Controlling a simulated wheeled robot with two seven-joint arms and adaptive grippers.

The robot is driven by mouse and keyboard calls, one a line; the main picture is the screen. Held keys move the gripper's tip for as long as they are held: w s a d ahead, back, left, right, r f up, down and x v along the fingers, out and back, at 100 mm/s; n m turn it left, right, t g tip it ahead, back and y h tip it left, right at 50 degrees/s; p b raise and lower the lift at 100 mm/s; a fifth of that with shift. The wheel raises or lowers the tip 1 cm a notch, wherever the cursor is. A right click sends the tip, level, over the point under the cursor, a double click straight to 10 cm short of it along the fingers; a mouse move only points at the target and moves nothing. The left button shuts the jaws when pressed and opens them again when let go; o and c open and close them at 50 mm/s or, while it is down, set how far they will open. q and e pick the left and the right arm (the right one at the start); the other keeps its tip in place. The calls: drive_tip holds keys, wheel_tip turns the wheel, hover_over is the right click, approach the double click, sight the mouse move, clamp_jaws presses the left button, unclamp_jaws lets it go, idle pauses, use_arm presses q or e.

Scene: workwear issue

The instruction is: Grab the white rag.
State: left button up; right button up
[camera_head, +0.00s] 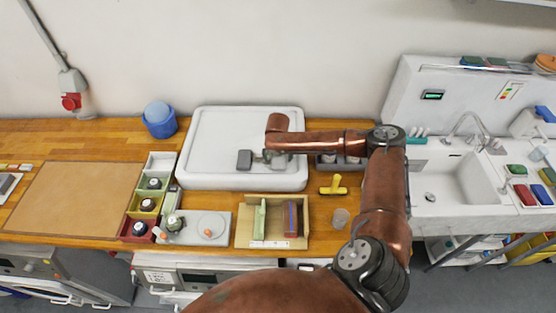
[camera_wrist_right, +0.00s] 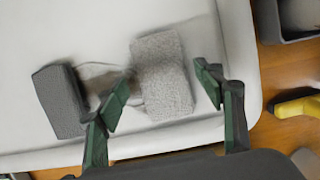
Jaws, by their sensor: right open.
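The white rag (camera_wrist_right: 163,76) shows in the right wrist view as a pale, speckled, folded block lying on a white tray (camera_head: 215,130). My right gripper (camera_wrist_right: 164,88) is open, with one green-and-black finger on each side of the rag. A gap shows between the rag and the right-hand finger; whether the left-hand finger touches it I cannot tell. In the head view my right gripper (camera_head: 266,157) is over the tray's front part, and the arm largely hides the rag. A dark grey folded block (camera_wrist_right: 58,100) lies left of the rag, also in the head view (camera_head: 244,160). My left gripper is out of view.
In front of the tray stand a wooden box (camera_head: 273,240) with upright items and a yellow object (camera_head: 334,186). A blue bucket (camera_head: 159,120) stands left of the tray. A sink (camera_head: 450,180) is at right. The brown mat (camera_head: 80,195) at left is clear.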

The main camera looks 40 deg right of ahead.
drive_tip(key=shift+s, duration=0.25)
drive_tip(key=shift+w+f, duration=0.1)
drive_tip(key=shift+w, duration=0.05)
drive_tip(key=shift+c, duration=1.4)
drive_tip(key=c, duration=1)
